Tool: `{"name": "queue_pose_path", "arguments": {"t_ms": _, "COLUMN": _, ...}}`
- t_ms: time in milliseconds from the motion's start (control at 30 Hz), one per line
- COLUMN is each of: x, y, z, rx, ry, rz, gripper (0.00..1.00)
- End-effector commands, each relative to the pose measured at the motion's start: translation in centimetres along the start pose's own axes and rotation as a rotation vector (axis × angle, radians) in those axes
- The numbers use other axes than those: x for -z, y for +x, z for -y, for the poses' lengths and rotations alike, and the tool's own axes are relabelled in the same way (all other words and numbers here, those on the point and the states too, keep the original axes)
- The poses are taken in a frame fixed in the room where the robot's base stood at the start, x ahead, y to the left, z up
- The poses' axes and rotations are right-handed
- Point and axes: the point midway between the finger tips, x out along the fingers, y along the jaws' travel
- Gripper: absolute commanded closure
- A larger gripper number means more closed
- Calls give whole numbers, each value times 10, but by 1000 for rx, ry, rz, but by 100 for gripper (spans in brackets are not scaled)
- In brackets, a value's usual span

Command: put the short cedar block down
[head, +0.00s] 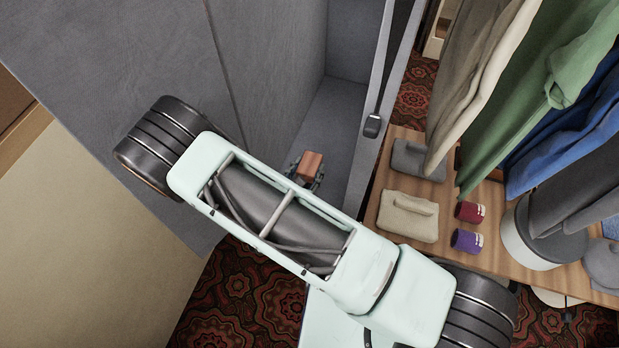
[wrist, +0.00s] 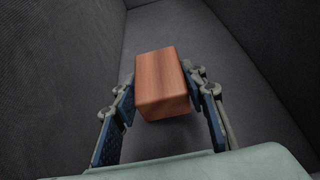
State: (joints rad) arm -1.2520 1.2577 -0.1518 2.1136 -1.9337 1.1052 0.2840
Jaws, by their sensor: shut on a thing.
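The short cedar block (wrist: 162,83) is a reddish-brown wooden block. In the wrist view it sits between the two blue-padded fingers of my gripper (wrist: 160,105), which is shut on it. Grey walls and a grey floor surround it. In the head view the block (head: 311,165) shows just past my arm, inside a grey compartment (head: 338,120). My gripper (head: 305,178) is mostly hidden behind my arm there. I cannot tell whether the block touches the compartment floor.
Grey walls stand close on both sides of my gripper. To the right, a wooden shelf (head: 405,155) holds folded cloth (head: 408,216), a red roll (head: 470,212), a purple roll (head: 467,240) and a grey hat (head: 530,240). Garments (head: 540,90) hang above it.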

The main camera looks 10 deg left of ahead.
Motion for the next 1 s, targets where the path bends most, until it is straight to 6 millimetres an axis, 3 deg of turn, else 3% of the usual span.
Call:
{"name": "queue_pose_path", "arguments": {"t_ms": 367, "x": 40, "y": 17, "z": 0, "rx": 0, "ry": -2, "rz": 1, "gripper": 87}}
{"name": "queue_pose_path", "arguments": {"t_ms": 767, "x": 44, "y": 19, "z": 0, "rx": 0, "ry": 1, "rz": 1, "gripper": 87}}
{"name": "queue_pose_path", "arguments": {"t_ms": 800, "x": 44, "y": 18, "z": 0, "rx": -1, "ry": 1, "rz": 1, "gripper": 59}}
{"name": "queue_pose_path", "arguments": {"t_ms": 933, "x": 44, "y": 18, "z": 0, "rx": -1, "ry": 0, "rz": 1, "gripper": 44}}
{"name": "queue_pose_path", "arguments": {"t_ms": 1000, "x": 44, "y": 18, "z": 0, "rx": 0, "ry": 0, "rz": 1, "gripper": 43}}
